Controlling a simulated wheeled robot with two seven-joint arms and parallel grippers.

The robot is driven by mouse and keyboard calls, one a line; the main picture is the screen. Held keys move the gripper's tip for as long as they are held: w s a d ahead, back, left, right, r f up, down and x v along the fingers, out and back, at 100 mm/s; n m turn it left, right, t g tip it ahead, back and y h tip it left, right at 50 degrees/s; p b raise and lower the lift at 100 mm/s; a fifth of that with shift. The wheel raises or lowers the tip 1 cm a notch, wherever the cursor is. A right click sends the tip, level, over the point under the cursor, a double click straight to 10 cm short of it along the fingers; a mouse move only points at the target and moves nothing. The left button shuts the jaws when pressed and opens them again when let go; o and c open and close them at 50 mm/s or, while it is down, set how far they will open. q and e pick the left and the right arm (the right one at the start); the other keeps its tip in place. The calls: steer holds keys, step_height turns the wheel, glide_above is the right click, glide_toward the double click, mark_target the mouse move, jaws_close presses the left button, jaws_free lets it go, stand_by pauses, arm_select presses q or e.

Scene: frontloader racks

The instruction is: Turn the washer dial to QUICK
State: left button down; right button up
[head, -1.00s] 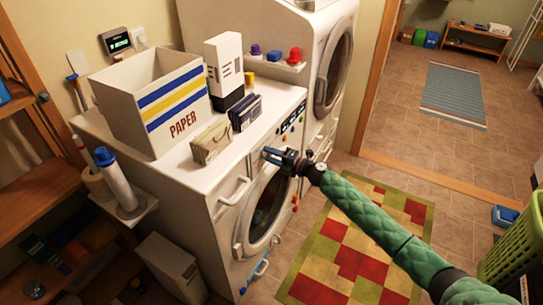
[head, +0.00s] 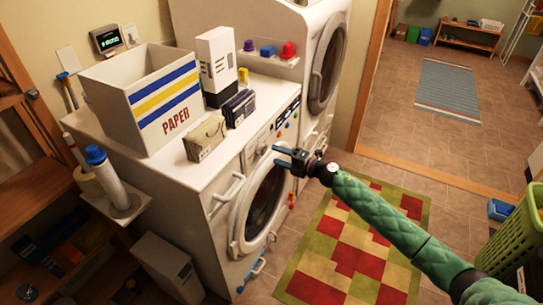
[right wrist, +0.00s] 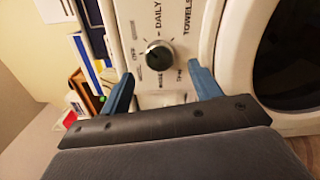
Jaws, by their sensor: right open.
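The white washer (head: 225,185) stands at the middle left in the head view, with its round door below the control panel. Its dial (head: 262,149) shows at the panel's left end. In the right wrist view the dial (right wrist: 158,53) is a dark round knob with a pale mark, ringed by printed labels. My right gripper (head: 282,157) is open in front of the panel, empty. In the wrist view its blue fingertips (right wrist: 162,84) lie either side of and below the dial, apart from it. My left gripper is out of view.
A PAPER box (head: 160,105), a white carton (head: 216,60) and small packs (head: 206,138) stand on the washer top. A second machine (head: 300,40) stands behind. A checkered rug (head: 350,245) lies on clear floor; a green basket (head: 510,240) is at right.

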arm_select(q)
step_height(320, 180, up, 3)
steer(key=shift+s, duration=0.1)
arm_select(e)
steer(key=shift+v, duration=1.2)
